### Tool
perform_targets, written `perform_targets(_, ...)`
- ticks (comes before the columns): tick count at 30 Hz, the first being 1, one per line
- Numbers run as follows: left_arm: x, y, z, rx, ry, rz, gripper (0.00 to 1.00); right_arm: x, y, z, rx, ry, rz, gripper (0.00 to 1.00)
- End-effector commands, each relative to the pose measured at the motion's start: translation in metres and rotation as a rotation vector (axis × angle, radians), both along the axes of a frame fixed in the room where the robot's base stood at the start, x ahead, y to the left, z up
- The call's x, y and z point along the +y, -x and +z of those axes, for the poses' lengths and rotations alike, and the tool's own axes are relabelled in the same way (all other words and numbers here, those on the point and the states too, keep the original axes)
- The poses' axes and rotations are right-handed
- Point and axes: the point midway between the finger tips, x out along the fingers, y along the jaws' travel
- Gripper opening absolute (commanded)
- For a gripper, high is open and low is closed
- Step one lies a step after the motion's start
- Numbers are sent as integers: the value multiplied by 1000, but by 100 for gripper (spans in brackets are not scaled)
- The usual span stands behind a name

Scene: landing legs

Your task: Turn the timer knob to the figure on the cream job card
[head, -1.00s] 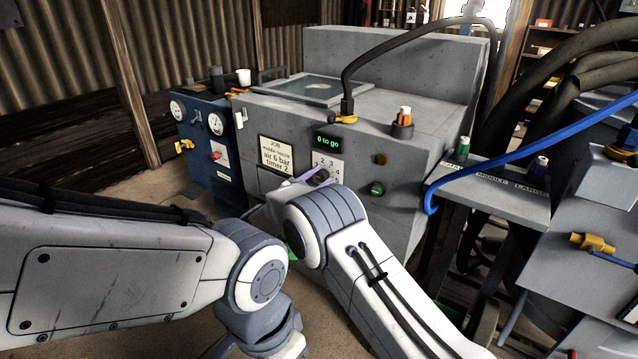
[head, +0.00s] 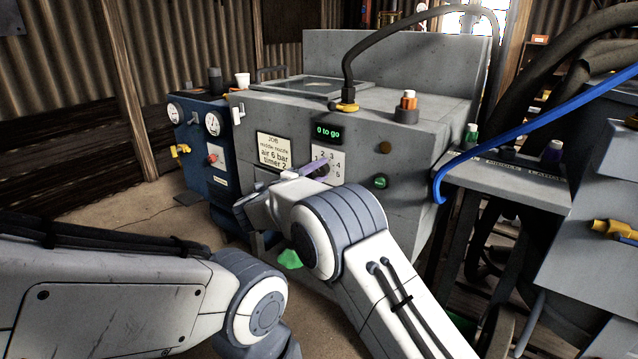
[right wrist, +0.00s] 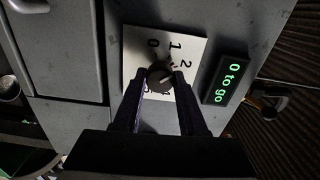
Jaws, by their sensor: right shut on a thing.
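The cream job card (head: 275,150) on the grey cabinet's front reads "JOB, middle nozzle, air 6 bar, timer 2". To its right is the white dial plate (head: 341,155) with figures around the dark timer knob (right wrist: 158,76). In the right wrist view the plate (right wrist: 136,62) shows 0, 1 and 2; lower figures are partly hidden by the fingers. My right gripper (right wrist: 160,84) is shut on the knob, one purple finger on each side. A pale mark shows on the knob, but I cannot tell which figure it points at. My left gripper is out of view.
A display (head: 327,133) above the dial reads "0 to go". A green button (head: 380,182) sits right of the dial. A blue unit (head: 205,150) with gauges stands at left. A blue hose (head: 520,120) crosses the right side. My left arm fills the lower left.

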Motion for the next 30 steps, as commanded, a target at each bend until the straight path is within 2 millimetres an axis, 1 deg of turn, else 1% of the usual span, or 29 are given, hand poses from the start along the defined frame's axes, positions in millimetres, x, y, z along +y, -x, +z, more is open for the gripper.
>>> perform_targets(1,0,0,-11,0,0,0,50,2,2,-8,-18,-32,1,0)
perform_targets(3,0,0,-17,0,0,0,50,2,2,-8,-49,-76,1,0)
perform_targets(12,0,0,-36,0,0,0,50,3,2,-6,-144,-208,2,0)
perform_targets(19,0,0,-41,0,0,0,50,3,1,-5,-176,-252,3,0)
perform_targets(30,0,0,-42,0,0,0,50,3,1,-4,-181,-261,3,0)
